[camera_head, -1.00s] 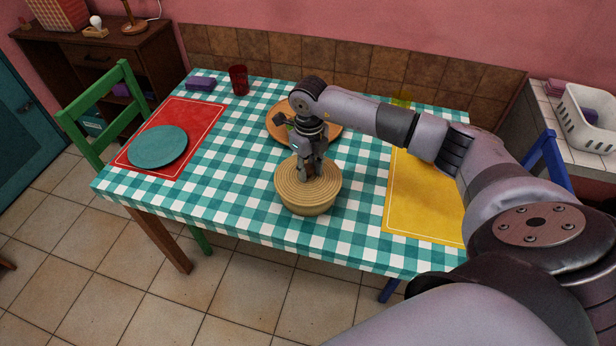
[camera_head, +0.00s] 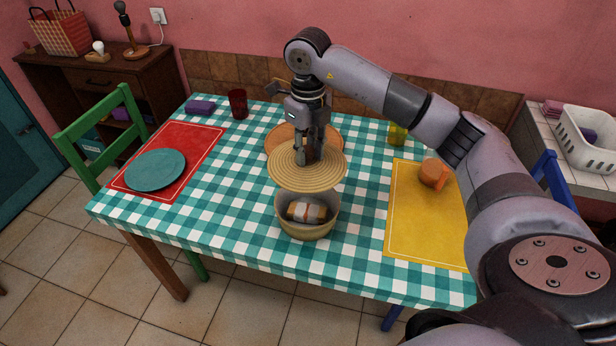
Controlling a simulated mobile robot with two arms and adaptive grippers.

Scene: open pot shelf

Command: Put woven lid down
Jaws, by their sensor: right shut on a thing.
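The woven lid (camera_head: 290,174) is a round, tan, coiled disc. My right gripper (camera_head: 308,160) is shut on its middle, where the fingers hide whatever they grip. The lid is held level in the air, above and slightly behind the round bowl-like basket (camera_head: 308,230). The basket stands uncovered on the checked table, and its open front part shows a brown and white bundle (camera_head: 307,210) inside. The lid hides the basket's back rim. My left gripper does not show.
An orange-brown plate (camera_head: 275,140) lies behind the lid, partly covered. A red mat (camera_head: 205,140) with a teal plate (camera_head: 155,170) is left; a yellow mat (camera_head: 420,225) with an orange mug (camera_head: 432,173) is right. A red cup (camera_head: 238,104) stands at the back. Checked cloth (camera_head: 235,205) is bare left of the basket.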

